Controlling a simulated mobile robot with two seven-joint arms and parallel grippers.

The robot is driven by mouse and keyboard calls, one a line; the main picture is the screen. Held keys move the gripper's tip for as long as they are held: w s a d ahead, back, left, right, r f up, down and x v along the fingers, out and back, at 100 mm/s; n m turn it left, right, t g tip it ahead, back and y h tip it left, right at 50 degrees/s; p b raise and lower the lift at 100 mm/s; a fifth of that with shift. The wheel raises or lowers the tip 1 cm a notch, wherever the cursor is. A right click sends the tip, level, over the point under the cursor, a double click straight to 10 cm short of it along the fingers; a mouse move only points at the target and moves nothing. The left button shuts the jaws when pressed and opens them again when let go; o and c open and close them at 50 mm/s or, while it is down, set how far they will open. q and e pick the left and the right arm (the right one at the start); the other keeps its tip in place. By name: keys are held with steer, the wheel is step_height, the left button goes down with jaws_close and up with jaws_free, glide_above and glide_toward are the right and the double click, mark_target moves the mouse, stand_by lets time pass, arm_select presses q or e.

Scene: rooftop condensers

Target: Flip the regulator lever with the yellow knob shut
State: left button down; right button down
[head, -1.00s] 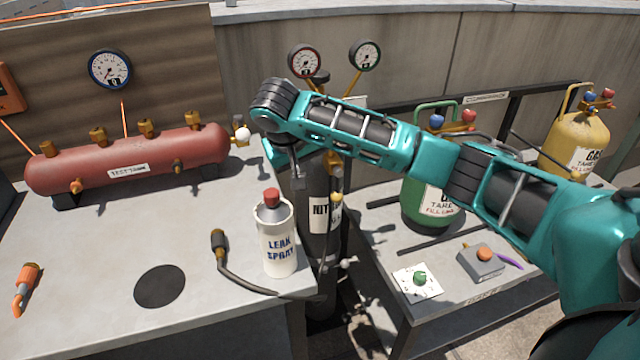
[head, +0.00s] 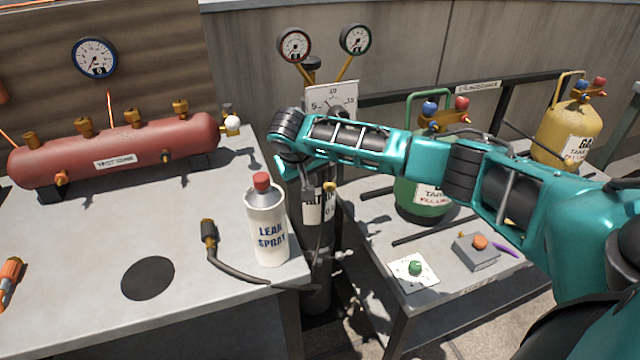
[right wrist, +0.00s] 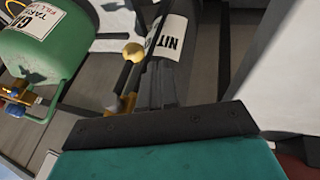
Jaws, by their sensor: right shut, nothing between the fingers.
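The regulator lever's yellow knob (head: 329,187) shows just right of my right gripper, in front of the dark nitrogen cylinder (head: 317,265). In the right wrist view the yellow ball knob (right wrist: 133,52) sits on a thin dark lever beside the cylinder's white label, with brass fittings (right wrist: 122,101) near it. My right gripper (head: 306,184) is shut and empty, pointing down close to the knob. I cannot tell whether they touch. The regulator body is largely hidden behind my right arm. My left gripper is not in view.
A leak spray bottle (head: 267,222) and a hose (head: 238,272) are on the left bench, near the cylinder. A red test tank (head: 115,150) lies behind them. A green cylinder (head: 418,205) stands right. A white scale plate (head: 334,97) rises behind my wrist.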

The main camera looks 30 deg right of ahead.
mark_target(330, 177)
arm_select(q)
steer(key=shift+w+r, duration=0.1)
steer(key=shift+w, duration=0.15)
arm_select(e)
steer(key=shift+s+d+f, duration=0.1)
steer(key=shift+d+f, duration=0.3)
steer(key=shift+d, duration=0.25)
steer(key=shift+s+d+f, duration=0.1)
steer(key=shift+d+f, duration=0.25)
steer(key=shift+d, duration=0.3)
